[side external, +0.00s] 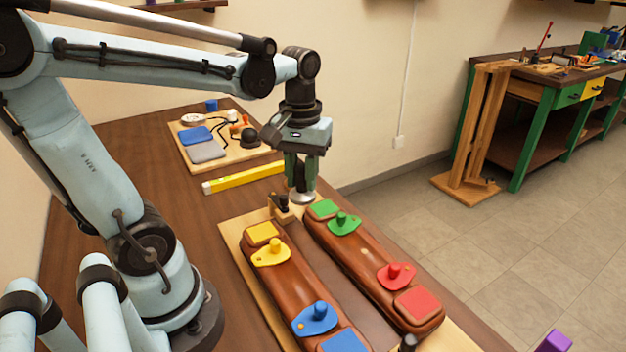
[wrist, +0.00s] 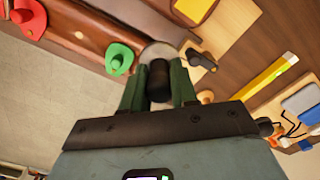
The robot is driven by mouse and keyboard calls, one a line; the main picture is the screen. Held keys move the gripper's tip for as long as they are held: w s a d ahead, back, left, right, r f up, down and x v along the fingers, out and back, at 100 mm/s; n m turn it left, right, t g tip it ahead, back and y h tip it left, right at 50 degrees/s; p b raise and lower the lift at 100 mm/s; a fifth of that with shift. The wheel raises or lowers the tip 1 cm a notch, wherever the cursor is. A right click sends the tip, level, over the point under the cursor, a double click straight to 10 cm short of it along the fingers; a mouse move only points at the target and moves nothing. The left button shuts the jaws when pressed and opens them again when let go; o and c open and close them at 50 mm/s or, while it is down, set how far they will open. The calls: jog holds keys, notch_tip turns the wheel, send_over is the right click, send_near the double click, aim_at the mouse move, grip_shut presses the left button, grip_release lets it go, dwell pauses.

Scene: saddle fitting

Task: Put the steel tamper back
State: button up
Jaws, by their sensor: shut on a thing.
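My gripper (side external: 299,178) hangs at the far end of the brown saddle and is shut on the steel tamper. The tamper's round steel foot (side external: 303,198) shows below the fingers. In the wrist view the tamper's black handle (wrist: 158,82) stands between the green fingers, with part of the pale steel disc (wrist: 156,50) behind it. A small wooden block with a dark piece (side external: 281,207) stands just left of the tamper at the board's far end; it also shows in the wrist view (wrist: 201,60). Whether the foot touches anything is not clear.
The saddle (side external: 365,250) carries yellow, blue, green and red knobbed pieces and matching patches. A yellow level (side external: 243,178) lies behind on the table. A wooden tray (side external: 215,157) with pads and cable stands further back. The brown tabletop (side external: 165,190) left is clear.

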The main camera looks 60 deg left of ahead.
jog(key=a+f+n, duration=0.1)
jog(key=a+f, duration=0.1)
jog(key=a, duration=0.4)
jog(key=s+a+f+n, duration=0.1)
jog(key=a+f, duration=0.2)
jog(key=a, duration=0.4)
jog(key=a+f+n, duration=0.1)
jog(key=a+f, duration=0.1)
jog(key=a, duration=0.5)
jog(key=shift+s+f+n, duration=0.35)
jog(key=shift+f+n, duration=0.05)
jog(key=shift+f, duration=2)
jog(key=shift+f, duration=0.15)
jog(key=o, duration=0.9)
